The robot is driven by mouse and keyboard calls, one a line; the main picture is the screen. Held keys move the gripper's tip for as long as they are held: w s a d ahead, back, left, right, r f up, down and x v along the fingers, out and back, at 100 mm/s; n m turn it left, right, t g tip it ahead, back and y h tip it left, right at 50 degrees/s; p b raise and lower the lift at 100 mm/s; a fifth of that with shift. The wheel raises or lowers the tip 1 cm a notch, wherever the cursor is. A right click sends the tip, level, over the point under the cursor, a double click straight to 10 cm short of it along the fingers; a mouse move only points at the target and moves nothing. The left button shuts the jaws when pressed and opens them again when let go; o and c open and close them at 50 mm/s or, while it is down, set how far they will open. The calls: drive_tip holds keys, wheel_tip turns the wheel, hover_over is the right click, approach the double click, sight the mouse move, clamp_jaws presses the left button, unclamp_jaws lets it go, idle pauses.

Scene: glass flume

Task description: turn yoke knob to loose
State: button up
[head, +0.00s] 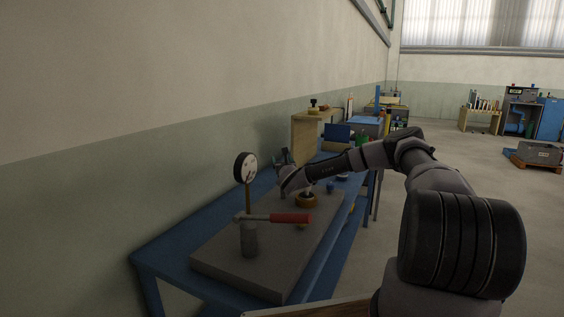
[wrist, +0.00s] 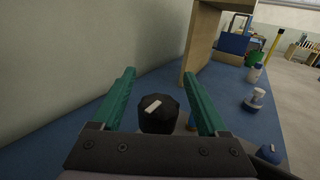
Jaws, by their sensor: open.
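A black knob (wrist: 158,118) with a short white mark on its top shows in the wrist view; I take it to be the yoke knob. The mark slants up to the right. My gripper (wrist: 159,73) is open, its two green fingers on either side of the knob with a visible gap at each side. The knob's lower part is hidden by the gripper body. In the head view my gripper (head: 284,157) is over the far part of the blue bench, and I cannot make out the knob there.
A wooden stand (wrist: 199,45) rises beyond the knob. A white-and-blue item (wrist: 254,98) stands right. The wall runs close along the left.

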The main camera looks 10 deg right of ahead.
clamp_jaws()
drive_tip(key=shift+s+d+m+g+h, duration=0.1)
drive_tip(key=shift+d+m+g+h, duration=0.15)
drive_tip(key=shift+m+h, duration=0.75)
drive_tip(key=shift+d+m+g+h, duration=0.15)
drive_tip(key=shift+m+g+h, duration=0.35)
drive_tip(key=shift+h, duration=0.9)
drive_tip(key=shift+s+d+m+g+h, duration=0.1)
drive_tip(key=shift+d+m+g+h, duration=0.1)
drive_tip(key=shift+m+h, duration=0.85)
unclamp_jaws()
drive_tip(key=v, duration=1)
drive_tip(key=shift+s+a+f, duration=0.15)
drive_tip(key=shift+s+a, duration=0.1)
drive_tip(key=shift+s, duration=0.05)
